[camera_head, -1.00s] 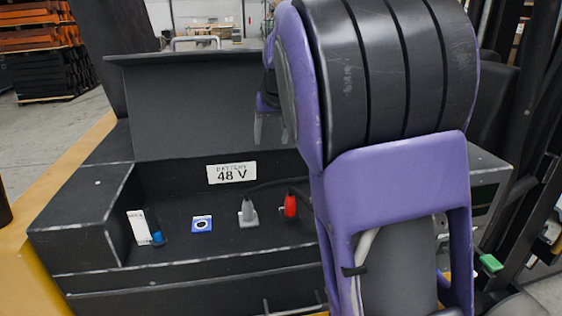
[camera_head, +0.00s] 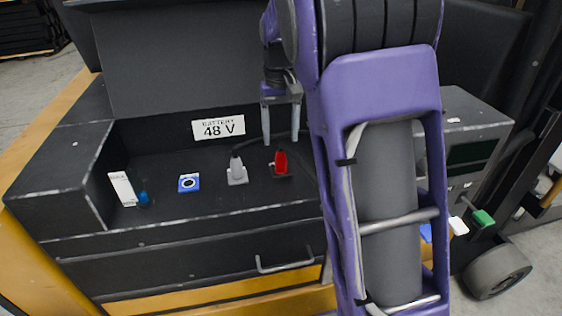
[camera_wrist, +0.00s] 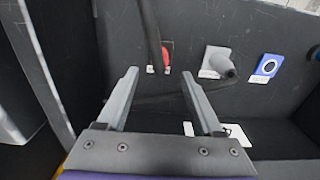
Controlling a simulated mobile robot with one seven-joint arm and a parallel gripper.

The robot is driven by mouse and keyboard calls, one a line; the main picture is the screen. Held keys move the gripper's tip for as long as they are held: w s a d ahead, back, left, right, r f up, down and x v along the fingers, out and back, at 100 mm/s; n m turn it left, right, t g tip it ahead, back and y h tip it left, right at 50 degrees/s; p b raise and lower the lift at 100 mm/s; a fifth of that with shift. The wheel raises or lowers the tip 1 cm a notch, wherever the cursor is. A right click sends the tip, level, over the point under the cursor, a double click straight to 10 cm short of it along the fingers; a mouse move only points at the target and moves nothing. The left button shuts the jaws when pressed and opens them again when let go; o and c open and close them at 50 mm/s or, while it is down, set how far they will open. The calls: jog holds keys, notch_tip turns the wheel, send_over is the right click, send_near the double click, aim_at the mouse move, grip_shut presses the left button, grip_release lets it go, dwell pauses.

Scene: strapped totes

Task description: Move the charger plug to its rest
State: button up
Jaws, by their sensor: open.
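A red plug-like piece (camera_head: 280,162) stands on the floor of the dark battery recess. It also shows in the wrist view (camera_wrist: 166,57), ahead between my fingertips and partly hidden by a dark cable. A grey plug-like piece (camera_head: 236,168) stands on a light base to its left; it shows in the wrist view too (camera_wrist: 225,66). A black cable runs close to both; I cannot tell which piece is the charger plug. My gripper (camera_head: 280,138) is open and empty, fingers pointing down above and behind the red piece. The wrist view shows the gripper (camera_wrist: 160,72) with a wide gap.
A blue square with a ring mark (camera_head: 189,183) lies left of the grey piece. A white card (camera_head: 122,188) and a blue knob (camera_head: 143,198) are farther left. A 48 V label (camera_head: 218,128) is on the back wall. A raised dark panel (camera_head: 180,60) stands behind.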

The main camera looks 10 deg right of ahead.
aim_at(281, 151)
notch_tip(281, 151, down, 8)
jog(key=b, duration=0.5)
jog(key=shift+p, duration=0.45)
dwell(0.8)
grip_shut()
dwell(0.5)
jog(key=shift+r, duration=0.1)
dwell(1.0)
jog(key=shift+r+p, duration=2.75)
jog(key=shift+r, duration=0.2)
